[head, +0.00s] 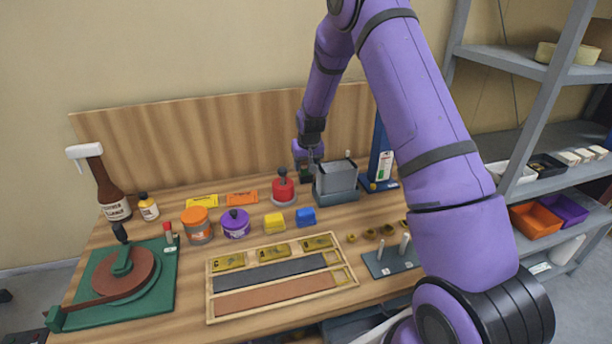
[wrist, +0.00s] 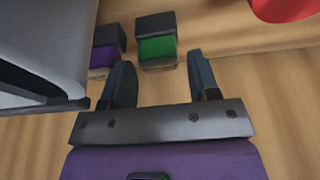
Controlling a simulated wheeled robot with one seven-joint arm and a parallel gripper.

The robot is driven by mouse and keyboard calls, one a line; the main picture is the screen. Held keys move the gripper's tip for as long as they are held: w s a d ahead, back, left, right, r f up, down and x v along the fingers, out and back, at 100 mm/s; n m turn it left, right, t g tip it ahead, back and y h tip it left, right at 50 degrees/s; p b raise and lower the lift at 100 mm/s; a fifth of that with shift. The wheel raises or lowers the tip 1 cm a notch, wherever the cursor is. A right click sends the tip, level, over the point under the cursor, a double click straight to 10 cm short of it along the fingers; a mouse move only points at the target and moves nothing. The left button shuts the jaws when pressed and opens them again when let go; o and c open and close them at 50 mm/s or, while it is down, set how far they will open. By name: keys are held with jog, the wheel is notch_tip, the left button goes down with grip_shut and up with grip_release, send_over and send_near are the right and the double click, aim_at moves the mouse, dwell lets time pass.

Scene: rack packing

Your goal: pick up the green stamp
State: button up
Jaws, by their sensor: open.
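The green stamp (wrist: 157,47) stands on the wooden table in the wrist view, a green block with a dark part at its far end. My gripper (wrist: 161,82) is open and empty, its two fingers pointing toward the stamp, which lies ahead of the gap between them. In the head view my gripper (head: 311,157) is at the back of the table beside the grey box, and the green stamp is small and mostly hidden there. A purple stamp (wrist: 103,57) with a dark part stands just left of the green one, close to the left finger.
The grey box (head: 336,180) stands close by, filling the left of the wrist view. A blue upright stand (head: 380,158), jars and a wooden tray (head: 209,290) are also on the table.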

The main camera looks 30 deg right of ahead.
aim_at(306, 174)
jog(key=shift+x, duration=2.6)
jog(key=shift+s, duration=0.1)
jog(key=shift+c, duration=0.4)
jog(key=c, duration=0.5)
